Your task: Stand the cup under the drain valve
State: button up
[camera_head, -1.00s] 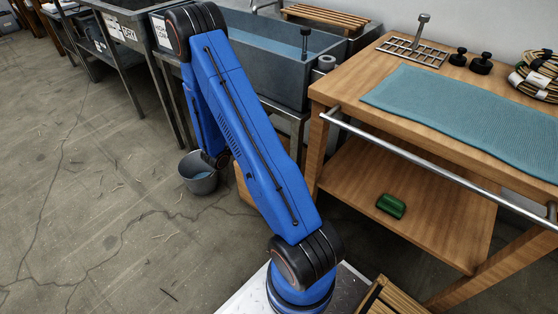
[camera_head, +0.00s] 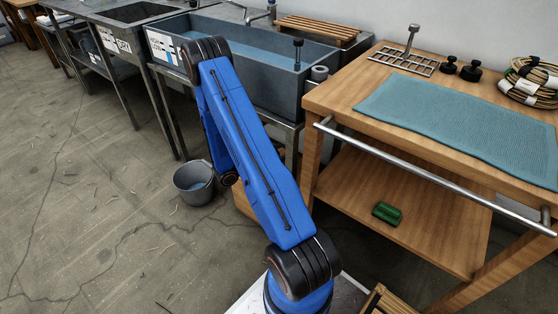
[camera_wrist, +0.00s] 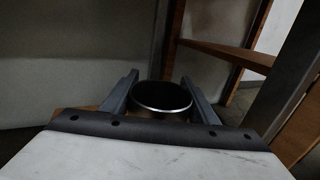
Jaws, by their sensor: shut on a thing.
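The cup (camera_wrist: 162,97) is dark with a shiny metal rim, seen from above in the wrist view. My gripper (camera_wrist: 161,90) has one finger on each side of it and is shut on it. The cup looks upright; its lower part is hidden. In the head view my arm hides the gripper and the cup. The grey tank (camera_head: 272,88) stands behind my arm, with water in it. I cannot make out the drain valve for certain in either view. A black-topped post (camera_head: 298,54) and a grey cylinder (camera_head: 319,74) are at the tank's right end.
A wooden bench (camera_head: 340,92) with a lower shelf stands at the right, with a metal rail (camera_head: 430,172) along its front. A grey bucket (camera_head: 193,184) stands on the floor left of my arm. A green block (camera_head: 387,213) lies on the shelf. The left floor is mostly clear.

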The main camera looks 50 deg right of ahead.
jog(key=shift+f, duration=2)
jog(key=shift+f, duration=0.15)
jog(key=o, duration=1.1)
jog(key=shift+r, duration=0.2)
jog(key=v, duration=1.2)
jog(key=shift+a, duration=0.1)
